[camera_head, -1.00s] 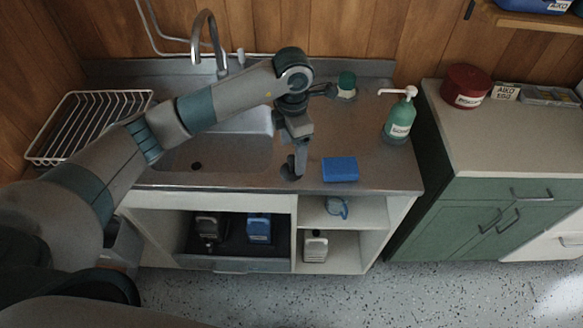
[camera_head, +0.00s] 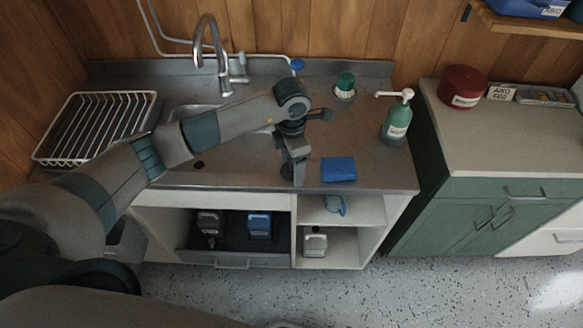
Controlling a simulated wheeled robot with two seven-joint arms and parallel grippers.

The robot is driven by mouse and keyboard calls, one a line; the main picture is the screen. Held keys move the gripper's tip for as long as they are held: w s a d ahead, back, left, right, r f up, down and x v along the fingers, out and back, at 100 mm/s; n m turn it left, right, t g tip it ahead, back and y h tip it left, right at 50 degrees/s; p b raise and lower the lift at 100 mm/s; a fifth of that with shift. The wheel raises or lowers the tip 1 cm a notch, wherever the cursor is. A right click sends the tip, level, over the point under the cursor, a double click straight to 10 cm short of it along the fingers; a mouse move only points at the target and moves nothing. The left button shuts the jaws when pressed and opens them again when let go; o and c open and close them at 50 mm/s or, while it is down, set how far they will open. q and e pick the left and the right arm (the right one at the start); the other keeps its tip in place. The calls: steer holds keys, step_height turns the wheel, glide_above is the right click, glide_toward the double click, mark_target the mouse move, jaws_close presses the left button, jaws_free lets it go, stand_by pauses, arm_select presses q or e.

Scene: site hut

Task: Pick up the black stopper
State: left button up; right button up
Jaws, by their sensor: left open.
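No other black stopper can be made out, and my left arm covers part of the sink. My left gripper (camera_head: 292,173) is open and points down near the right end of the basin, left of a blue sponge (camera_head: 338,169). Nothing shows between its fingers, though the gap is hard to see. My right gripper is not in view.
A curved tap (camera_head: 222,50) rises behind the sink. A white wire rack (camera_head: 95,125) stands left. A green-topped pot (camera_head: 345,85) and a green pump bottle (camera_head: 397,118) stand on the right of the steel counter. A green cabinet (camera_head: 460,215) stands farther right.

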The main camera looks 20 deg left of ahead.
arm_select(q)
steer(key=c, duration=1.2)
steer(key=shift+r, duration=0.2)
steer(key=shift+r+b, duration=0.55)
steer(key=shift+b, duration=0.05)
step_height(320, 180, up, 2)
steer(key=shift+r+b, duration=0.2)
steer(key=shift+b, duration=0.6)
steer(key=d+r+b, duration=0.1)
steer(key=d+r, duration=0.1)
steer(key=d, duration=0.2)
steer(key=d+r+b, duration=0.2)
steer(key=d, duration=0.1)
steer(key=d+r+b, duration=0.1)
steer(key=d+r, duration=0.2)
steer(key=d, duration=0.1)
steer(key=shift+d+r+b, duration=0.1)
steer(key=shift+d+b, duration=0.25)
steer(key=shift+b, duration=0.05)
